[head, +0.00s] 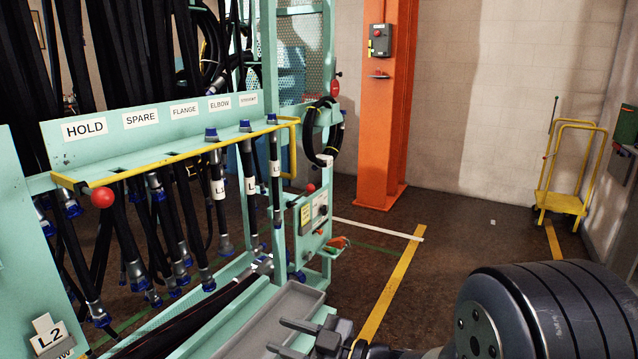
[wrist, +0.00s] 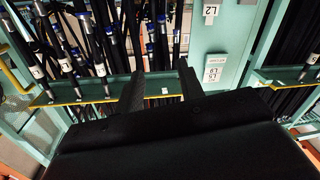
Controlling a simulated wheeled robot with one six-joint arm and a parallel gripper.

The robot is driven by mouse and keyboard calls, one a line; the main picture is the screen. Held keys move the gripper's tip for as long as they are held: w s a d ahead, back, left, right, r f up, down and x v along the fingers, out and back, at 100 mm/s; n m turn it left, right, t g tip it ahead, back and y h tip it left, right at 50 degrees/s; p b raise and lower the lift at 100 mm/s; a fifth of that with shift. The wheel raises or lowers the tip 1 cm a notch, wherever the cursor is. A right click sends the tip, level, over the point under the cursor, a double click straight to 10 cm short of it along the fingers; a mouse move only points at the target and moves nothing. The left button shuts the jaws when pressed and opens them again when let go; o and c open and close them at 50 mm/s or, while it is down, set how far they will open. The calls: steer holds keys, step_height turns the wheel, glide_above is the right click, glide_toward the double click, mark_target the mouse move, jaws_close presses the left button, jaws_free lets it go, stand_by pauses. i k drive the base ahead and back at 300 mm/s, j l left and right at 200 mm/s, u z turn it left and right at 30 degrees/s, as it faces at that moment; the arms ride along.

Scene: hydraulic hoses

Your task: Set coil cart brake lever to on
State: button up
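A small yellow cart (head: 562,203) stands at the far right by the wall in the head view. A thin upright rod with a green tip (head: 553,112) rises at its left side. I cannot tell whether this rod is the brake lever, nor its setting. My gripper (head: 277,337) shows at the bottom middle of the head view, far from the cart. In the wrist view my gripper (wrist: 161,88) has its two dark fingers apart, with nothing held between them. The cart does not show in the wrist view.
A teal hose rack (head: 150,127) with a yellow rail, red ball ends and several hanging hoses fills the left. An orange column (head: 383,140) with a control box stands at the back. Open brown floor (head: 465,232) with yellow lines (head: 392,285) lies between rack and cart.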

mark_target(310, 189)
steer(key=i+j+z, duration=0.1)
steer(key=i+z, duration=0.15)
steer(key=i, duration=1.85)
